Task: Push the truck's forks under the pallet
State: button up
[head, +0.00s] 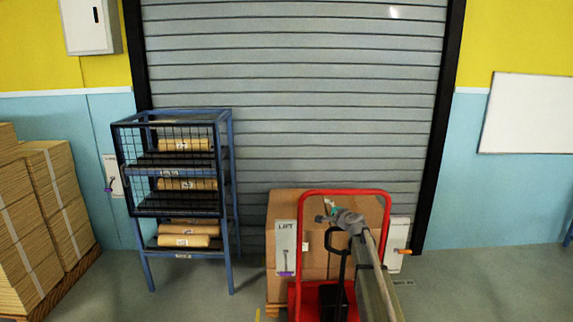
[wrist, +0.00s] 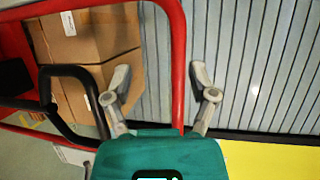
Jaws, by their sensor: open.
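The truck has a red hoop frame (head: 345,192) and a black inner handle; its red base is at the bottom of the head view. Brown cartons (head: 285,210) stand directly behind it on a wooden pallet, of which only a corner (head: 272,310) shows. The forks are hidden. My gripper (head: 328,212) is at the hoop's upper part, in front of the cartons. In the wrist view my gripper (wrist: 161,97) is open, with the red hoop bar (wrist: 178,60) running between its spread fingers. I cannot tell whether they touch it. The black handle (wrist: 70,72) is left of them.
Stacked cardboard (head: 50,200) is at the far left. A closed roller shutter (head: 290,100) is behind. The floor (head: 480,285) at right is clear. A "LIFT" sign panel (head: 286,240) shows beside the hoop.

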jog(key=s+a+f+n+g, duration=0.3)
jog(key=s+f+n+g, duration=0.1)
jog(key=s, duration=0.7)
jog(key=s+a+f+n+g, duration=0.25)
jog(key=s+f+n, duration=0.25)
jog(key=s, duration=0.5)
jog(key=s+d+f+n+g+h, duration=0.2)
jog(key=s+d+f+g+h, duration=0.1)
jog(key=s, duration=1)
jog(key=s+d+f+n+g+h, duration=0.3)
jog(key=s+g, duration=0.2)
jog(key=s, duration=0.8)
jog(key=shift+s+d, duration=0.2)
jog(key=shift+s, duration=0.15)
jog(key=shift+f, duration=0.1)
jog(key=shift+c, duration=0.3)
